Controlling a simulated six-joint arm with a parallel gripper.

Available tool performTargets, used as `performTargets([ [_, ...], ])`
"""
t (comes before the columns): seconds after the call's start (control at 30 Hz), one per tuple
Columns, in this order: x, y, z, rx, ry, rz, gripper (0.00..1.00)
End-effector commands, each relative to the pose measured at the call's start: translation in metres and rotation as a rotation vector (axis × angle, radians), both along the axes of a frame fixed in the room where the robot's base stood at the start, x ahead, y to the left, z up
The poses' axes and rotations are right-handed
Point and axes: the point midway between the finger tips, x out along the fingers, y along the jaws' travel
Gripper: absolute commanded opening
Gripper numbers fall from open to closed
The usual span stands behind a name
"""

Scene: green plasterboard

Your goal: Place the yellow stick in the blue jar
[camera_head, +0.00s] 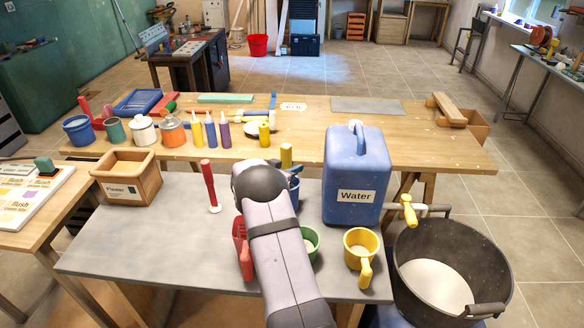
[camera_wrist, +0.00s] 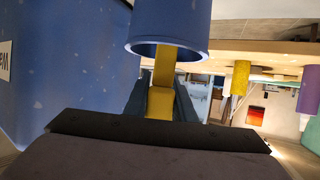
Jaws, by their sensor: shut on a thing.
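The yellow stick (camera_wrist: 160,100) is held between the dark fingers of my gripper (camera_wrist: 159,98). In the head view, the upper part of the yellow stick (camera_head: 286,155) stands upright just beyond my arm. The blue jar (camera_wrist: 170,25) is close to the gripper in the wrist view, where the scene appears upside down. The stick's far end overlaps the jar's mouth; I cannot tell how deep it is inside.
A large blue water container (camera_head: 357,180) stands close to the right of the jar. A red stick on a base (camera_head: 210,186), a red mug (camera_head: 244,248), a green cup (camera_head: 310,241) and a yellow mug (camera_head: 360,246) are nearby.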

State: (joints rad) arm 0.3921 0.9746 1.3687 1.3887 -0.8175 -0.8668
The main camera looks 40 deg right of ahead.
Motion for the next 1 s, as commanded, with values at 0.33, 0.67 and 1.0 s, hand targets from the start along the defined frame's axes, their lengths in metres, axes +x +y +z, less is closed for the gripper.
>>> performTargets([
  [0.33,0.0,0.0,-0.001,0.0,0.0,0.0,0.42],
  [0.67,-0.002,0.01,0.006,0.0,0.0,0.001,0.42],
  [1.0,-0.016,0.06,0.027,0.0,-0.003,0.003,0.42],
])
